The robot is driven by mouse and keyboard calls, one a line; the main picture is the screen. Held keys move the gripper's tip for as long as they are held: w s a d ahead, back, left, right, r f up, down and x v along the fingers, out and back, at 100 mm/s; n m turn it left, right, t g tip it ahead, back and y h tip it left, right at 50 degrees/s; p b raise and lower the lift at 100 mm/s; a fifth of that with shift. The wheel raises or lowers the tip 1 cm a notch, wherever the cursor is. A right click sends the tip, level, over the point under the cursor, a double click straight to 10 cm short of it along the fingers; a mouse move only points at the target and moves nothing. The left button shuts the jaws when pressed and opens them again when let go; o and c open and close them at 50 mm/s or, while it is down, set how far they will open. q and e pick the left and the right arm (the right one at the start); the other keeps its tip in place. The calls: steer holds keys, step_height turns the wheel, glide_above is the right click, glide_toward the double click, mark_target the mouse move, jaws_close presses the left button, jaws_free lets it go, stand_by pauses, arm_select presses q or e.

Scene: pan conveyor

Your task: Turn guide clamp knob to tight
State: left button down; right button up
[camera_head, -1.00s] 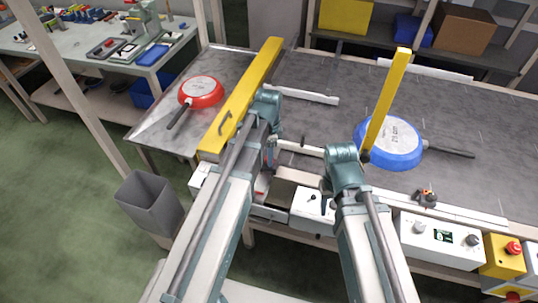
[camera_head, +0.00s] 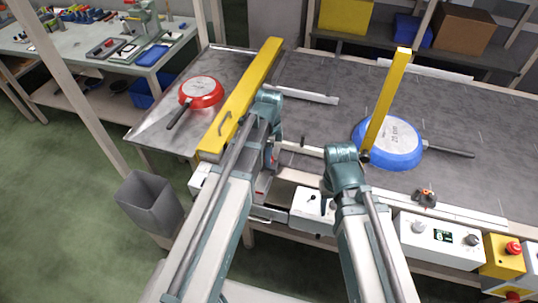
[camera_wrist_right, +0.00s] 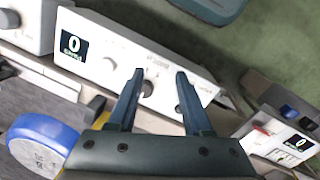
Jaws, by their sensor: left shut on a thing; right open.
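A white panel (camera_wrist_right: 105,50) has a dark round knob (camera_wrist_right: 147,88) below small print too blurred to read. My right gripper (camera_wrist_right: 160,78) is open in the right wrist view, its fingertips on either side of this knob; contact cannot be told. In the head view my right gripper (camera_head: 324,205) is over a white box (camera_head: 303,203) at the conveyor's front edge, mostly hidden by its wrist. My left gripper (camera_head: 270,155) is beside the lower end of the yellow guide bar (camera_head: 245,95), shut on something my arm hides.
A blue pan (camera_head: 402,158) lies beside the right yellow bar (camera_head: 386,105); a red pan (camera_head: 201,92) lies at the left. A control box (camera_head: 440,236) and red stop button (camera_head: 513,247) are at the right front. A grey bin (camera_head: 150,203) stands left.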

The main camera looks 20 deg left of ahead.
arm_select(q)
steer(key=c, duration=0.5)
jaws_free()
step_height(320, 180, up, 14)
steer(key=p, duration=1.3)
steer(key=shift+w+p, duration=0.25)
steer(key=shift+p, duration=0.15)
arm_select(e)
step_height(320, 180, up, 14)
arm_select(q)
steer(key=shift+f, duration=0.15)
arm_select(e)
steer(key=shift+f, duration=0.15)
arm_select(q)
steer(key=s+d+n+b, duration=0.1)
steer(key=s+d+n, duration=0.4)
steer(key=s+n, duration=0.1)
steer(key=s+d+f+n+y, duration=0.1)
steer(key=s+d+n, duration=0.4)
steer(key=s, duration=0.3)
steer(key=shift+s+d+f+n+b, duration=0.3)
steer(key=shift+s+n+b, duration=0.1)
steer(key=shift+n, duration=0.3)
arm_select(e)
steer(key=shift+f, duration=0.85)
